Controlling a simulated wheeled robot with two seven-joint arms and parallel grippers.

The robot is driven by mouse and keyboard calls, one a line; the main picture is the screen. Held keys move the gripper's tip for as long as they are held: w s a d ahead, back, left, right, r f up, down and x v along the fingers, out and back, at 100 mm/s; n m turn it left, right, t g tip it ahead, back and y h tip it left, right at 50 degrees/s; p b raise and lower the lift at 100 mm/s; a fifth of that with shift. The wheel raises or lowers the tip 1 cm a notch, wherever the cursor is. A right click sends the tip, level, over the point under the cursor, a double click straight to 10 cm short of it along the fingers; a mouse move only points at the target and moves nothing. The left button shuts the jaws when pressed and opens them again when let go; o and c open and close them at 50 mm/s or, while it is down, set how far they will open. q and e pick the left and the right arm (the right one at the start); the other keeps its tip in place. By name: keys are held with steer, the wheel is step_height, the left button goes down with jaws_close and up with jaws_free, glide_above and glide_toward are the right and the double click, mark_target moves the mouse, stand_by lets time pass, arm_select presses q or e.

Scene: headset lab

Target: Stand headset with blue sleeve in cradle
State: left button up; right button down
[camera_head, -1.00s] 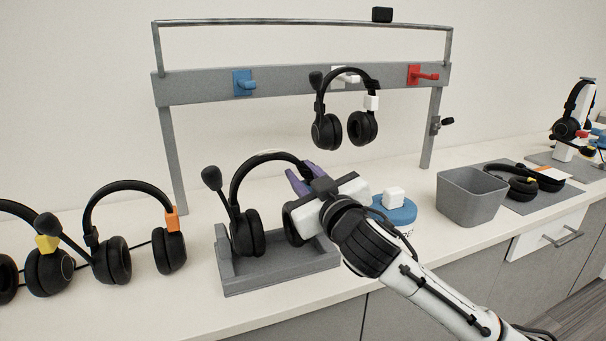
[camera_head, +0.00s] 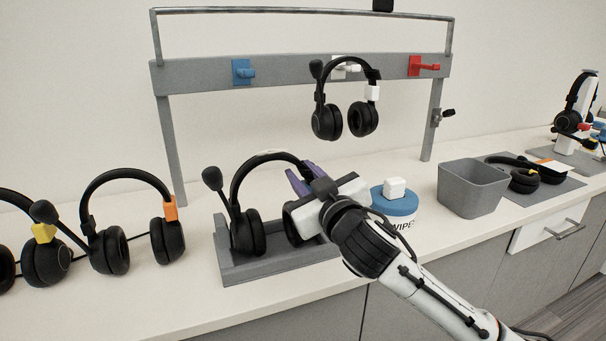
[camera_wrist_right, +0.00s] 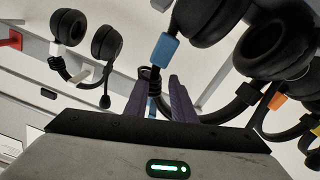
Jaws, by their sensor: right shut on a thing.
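The black headset (camera_head: 243,176) is upright over the grey cradle (camera_head: 270,267), its left ear cup inside the cradle's outline. I cannot tell whether the cups touch the cradle floor. Its microphone sticks up at the left. My right gripper (camera_head: 301,180), with purple fingers, is shut on the headset's right side, and hides part of the right ear cup. The blue sleeve (camera_wrist_right: 165,49) shows in the right wrist view, just beyond the fingertips (camera_wrist_right: 160,82); in the head view it is hidden. My left gripper is not in view.
Headsets with orange (camera_head: 170,208) and yellow (camera_head: 44,232) sleeves stand at left. A white-sleeved headset (camera_head: 328,121) hangs on the rack (camera_head: 300,70) behind. A blue-lidded wipes tub (camera_head: 394,205) stands close right of the gripper, then a grey bin (camera_head: 472,190).

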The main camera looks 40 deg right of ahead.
steer(key=shift+f, duration=0.1)
steer(key=c, duration=1.4)
jaws_free()
steer(key=shift+f, duration=0.1)
steer(key=p+v, duration=0.4)
steer(key=v, duration=0.6)
steer(key=shift+s, duration=0.15)
